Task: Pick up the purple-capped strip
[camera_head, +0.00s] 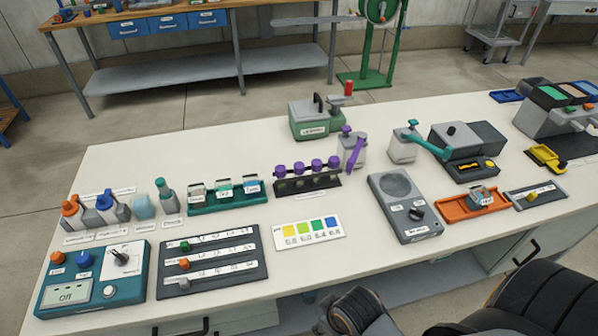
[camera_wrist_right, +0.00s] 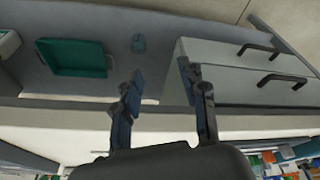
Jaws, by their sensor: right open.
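Several purple caps stand in a row on a dark strip-like rack (camera_head: 308,186) near the middle of the bench in the head view. To its right, a grey dispenser (camera_head: 351,152) has a purple top and a purple lever hanging down its side. I cannot tell the two apart as the strip by any readable label. My right gripper (camera_wrist_right: 160,85) is open and empty in the right wrist view, in front of the bench side and away from the purple caps. My left gripper does not show.
A teal rack (camera_head: 228,203) stands left of the purple caps, and a colour chart card (camera_head: 309,233) lies in front. A grey scale-like device (camera_head: 402,205) is to the right. A green tray (camera_wrist_right: 75,57) and drawers (camera_wrist_right: 245,75) show in the wrist view.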

